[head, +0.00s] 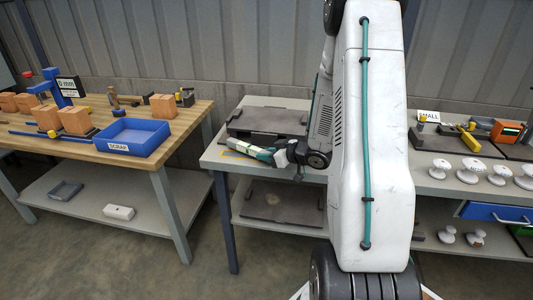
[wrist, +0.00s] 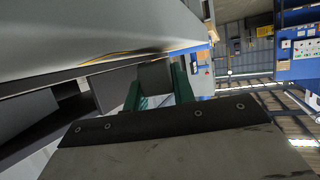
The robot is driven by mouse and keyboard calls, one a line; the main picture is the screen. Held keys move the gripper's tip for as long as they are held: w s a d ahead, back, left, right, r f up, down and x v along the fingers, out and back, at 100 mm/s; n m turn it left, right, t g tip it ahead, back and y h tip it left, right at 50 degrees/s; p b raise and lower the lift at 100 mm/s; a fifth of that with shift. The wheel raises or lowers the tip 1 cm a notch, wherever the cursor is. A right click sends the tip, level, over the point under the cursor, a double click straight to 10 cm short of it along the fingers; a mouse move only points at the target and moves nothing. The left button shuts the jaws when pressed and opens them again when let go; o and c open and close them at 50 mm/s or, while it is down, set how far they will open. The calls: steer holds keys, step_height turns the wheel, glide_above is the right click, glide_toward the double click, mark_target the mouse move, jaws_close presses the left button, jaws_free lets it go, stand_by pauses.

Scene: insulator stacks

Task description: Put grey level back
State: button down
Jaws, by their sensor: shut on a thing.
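My gripper (head: 262,154) is low over the left end of the grey middle table, beside a thin yellow marking on its top. In the wrist view my gripper (wrist: 158,90) has green fingers on either side of a dark grey block-like thing, which I take to be the grey level (wrist: 155,76). The gripper is shut on it. Only part of it shows, and I cannot tell whether it touches the table.
A dark slab with a raised piece (head: 266,120) lies behind my gripper on the table. A wooden bench with a blue scrap tray (head: 131,137) stands left, across a gap. White insulators (head: 470,170), a SMALL sign (head: 429,117) and tools are right of my arm.

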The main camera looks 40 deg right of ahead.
steer(key=c, duration=1.2)
jaws_free()
steer(key=shift+o, duration=0.2)
steer(key=shift+r, duration=0.1)
steer(key=shift+r, duration=0.35)
steer(key=v, duration=1.2)
steer(key=w+a+r+m+g+h, duration=0.1)
steer(key=a+r+g+h, duration=0.1)
steer(key=a+r+h, duration=0.3)
steer(key=w+r+m+g+h, duration=0.1)
steer(key=r+m+g+h, duration=0.15)
steer(key=r, duration=0.45)
steer(key=s+a+r+g+y, duration=0.1)
steer(key=s+a+g+y, duration=0.1)
steer(key=s+a, duration=0.8)
steer(key=s+a+r+g+y, duration=0.2)
steer(key=s+a+g, duration=0.3)
steer(key=s+a, duration=0.6)
steer(key=shift+s+a+r, duration=0.25)
steer(key=shift+a+r, duration=0.05)
steer(key=shift+a, duration=0.55)
